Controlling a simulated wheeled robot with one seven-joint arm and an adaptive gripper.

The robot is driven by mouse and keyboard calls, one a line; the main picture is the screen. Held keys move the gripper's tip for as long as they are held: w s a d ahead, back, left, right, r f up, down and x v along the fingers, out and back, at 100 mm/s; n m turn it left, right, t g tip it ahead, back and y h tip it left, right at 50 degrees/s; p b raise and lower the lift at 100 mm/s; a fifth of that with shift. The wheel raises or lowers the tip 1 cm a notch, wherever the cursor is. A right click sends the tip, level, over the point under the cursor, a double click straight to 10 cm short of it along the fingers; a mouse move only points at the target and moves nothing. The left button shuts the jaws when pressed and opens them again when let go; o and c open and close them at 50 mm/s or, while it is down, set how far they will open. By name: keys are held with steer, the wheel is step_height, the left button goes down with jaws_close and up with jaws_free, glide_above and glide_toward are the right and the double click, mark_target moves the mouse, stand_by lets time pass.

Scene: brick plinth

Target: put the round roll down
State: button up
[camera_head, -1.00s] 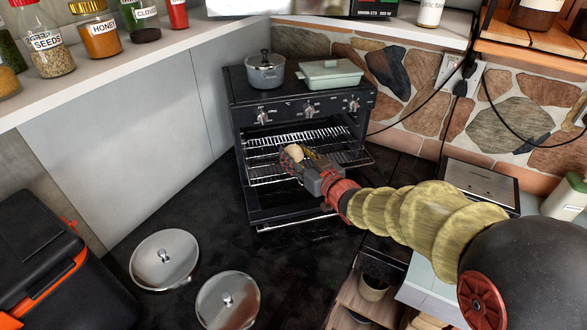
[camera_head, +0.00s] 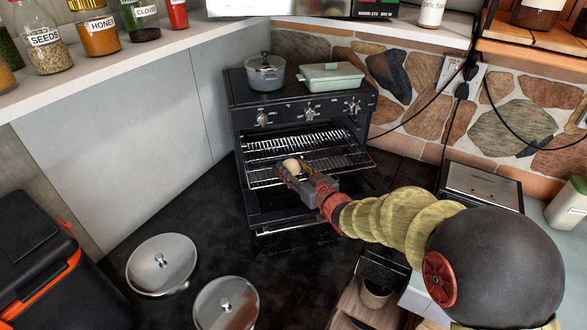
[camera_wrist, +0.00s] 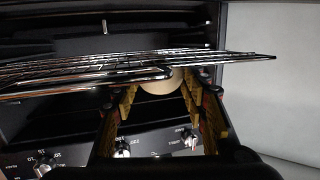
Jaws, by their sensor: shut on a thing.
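The round roll (camera_head: 291,165) is pale tan and sits between the fingertips of my gripper (camera_head: 290,171), at the front of the open black toaster oven (camera_head: 255,140). In the wrist view the roll (camera_wrist: 161,82) shows between the two yellow-brown fingers of my gripper (camera_wrist: 162,88), which are shut on it. The oven's wire rack (camera_wrist: 70,70) crosses the wrist view right at the roll and hides part of it. I cannot tell whether the roll touches the rack.
A grey pot (camera_head: 265,72) and a pale green lidded dish (camera_head: 331,77) stand on the oven. Two round metal lids (camera_head: 162,264) lie on the dark counter at front left. A black and orange box (camera_head: 35,260) stands at far left.

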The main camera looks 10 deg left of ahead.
steer(key=o, duration=0.8)
steer(key=shift+f, duration=0.1)
steer(key=shift+r, duration=0.25)
steer(key=p+v, duration=0.2)
steer(key=v, duration=1)
steer(key=shift+p, duration=0.35)
steer(key=shift+d+r, duration=0.1)
